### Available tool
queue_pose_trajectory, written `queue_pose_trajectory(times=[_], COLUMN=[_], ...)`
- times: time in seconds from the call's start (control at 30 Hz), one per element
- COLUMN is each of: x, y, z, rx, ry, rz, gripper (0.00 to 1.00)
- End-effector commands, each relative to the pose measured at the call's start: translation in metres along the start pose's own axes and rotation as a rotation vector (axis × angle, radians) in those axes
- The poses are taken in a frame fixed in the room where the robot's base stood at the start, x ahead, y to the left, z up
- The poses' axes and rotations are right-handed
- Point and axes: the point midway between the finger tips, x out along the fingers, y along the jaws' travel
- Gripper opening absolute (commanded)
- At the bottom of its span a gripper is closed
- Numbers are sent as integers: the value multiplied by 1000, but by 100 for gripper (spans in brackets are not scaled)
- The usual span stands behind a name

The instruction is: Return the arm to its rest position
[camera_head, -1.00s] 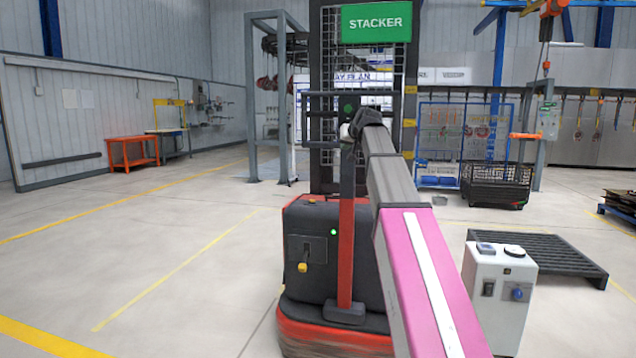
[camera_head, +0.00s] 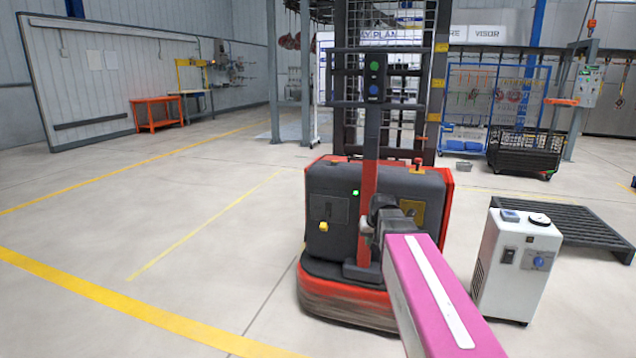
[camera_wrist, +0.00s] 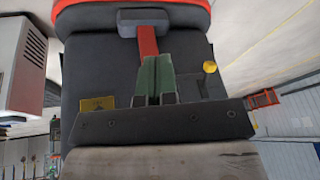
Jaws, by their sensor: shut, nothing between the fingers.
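My arm reaches forward from the bottom right of the head view, with its pink link bent low in front of the stacker (camera_head: 408,188). The grey end of the arm overlaps the stacker's black body; from this view I cannot tell the gap between them. In the wrist view my gripper (camera_wrist: 157,62) shows two green fingers closed together with nothing between them. The stacker's dark body (camera_wrist: 90,75), yellow knob and red upright fill the background there, upside down.
A white cabinet (camera_head: 515,265) stands to the right of my arm, beside a dark pallet (camera_head: 585,228). A black mesh crate (camera_head: 524,153) and a blue rack (camera_head: 494,95) are behind. An orange table (camera_head: 158,112) is at the far left. The left floor is clear.

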Motion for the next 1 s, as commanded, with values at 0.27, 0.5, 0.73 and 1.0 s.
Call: queue_pose_trajectory(times=[0.27, 0.5, 0.73, 1.0], x=[53, 79, 87, 87], y=[10, 17, 20, 20], z=[117, 200, 231, 232], rx=[9, 10, 10, 10], ry=[-176, -303, -353, -356], rz=[59, 106, 127, 128], gripper=[0, 0, 0, 0])
